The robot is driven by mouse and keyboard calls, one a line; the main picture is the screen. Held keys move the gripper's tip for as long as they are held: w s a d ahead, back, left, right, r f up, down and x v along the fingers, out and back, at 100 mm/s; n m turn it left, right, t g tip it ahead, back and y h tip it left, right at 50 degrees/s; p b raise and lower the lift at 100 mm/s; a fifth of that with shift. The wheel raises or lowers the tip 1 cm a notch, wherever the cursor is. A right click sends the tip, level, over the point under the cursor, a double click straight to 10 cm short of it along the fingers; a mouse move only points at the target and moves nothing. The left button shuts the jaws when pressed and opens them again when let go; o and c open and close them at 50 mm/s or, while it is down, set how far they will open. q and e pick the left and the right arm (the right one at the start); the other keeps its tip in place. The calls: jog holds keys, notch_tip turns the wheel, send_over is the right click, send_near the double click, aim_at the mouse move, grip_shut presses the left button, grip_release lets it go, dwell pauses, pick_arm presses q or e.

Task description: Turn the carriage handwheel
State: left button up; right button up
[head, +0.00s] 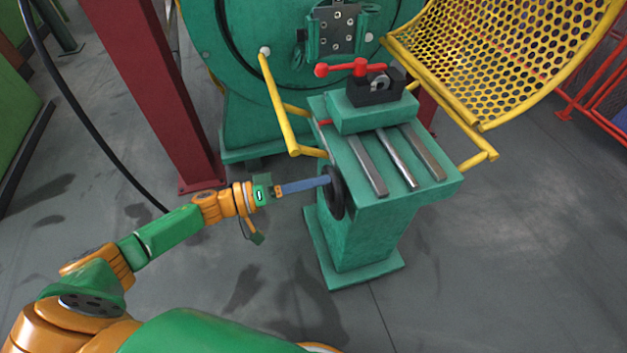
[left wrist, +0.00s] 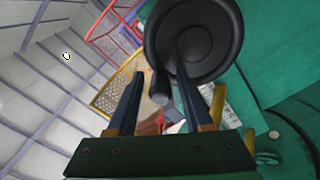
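The carriage handwheel (head: 338,193) is a black disc on the left side of the green carriage stand (head: 365,235), seen nearly edge-on in the head view. In the left wrist view the handwheel (left wrist: 205,45) fills the upper middle, with a dark round handle (left wrist: 159,86) sticking out from its rim. My left gripper (head: 327,181) reaches the wheel from the left. In the left wrist view its blue fingers (left wrist: 160,62) are apart, with the handle between them and a visible gap on the left. Whether the right finger touches the wheel I cannot tell. My right gripper is not in view.
A carriage block (head: 372,113) with a red clamp lever (head: 345,68) sits on the stand's rails. A yellow bar (head: 278,105) stands just behind the handwheel. A yellow mesh guard (head: 500,50) is at upper right. A dark red post (head: 160,90) rises behind my left arm.

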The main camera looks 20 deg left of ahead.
pick_arm(q)
grip_shut()
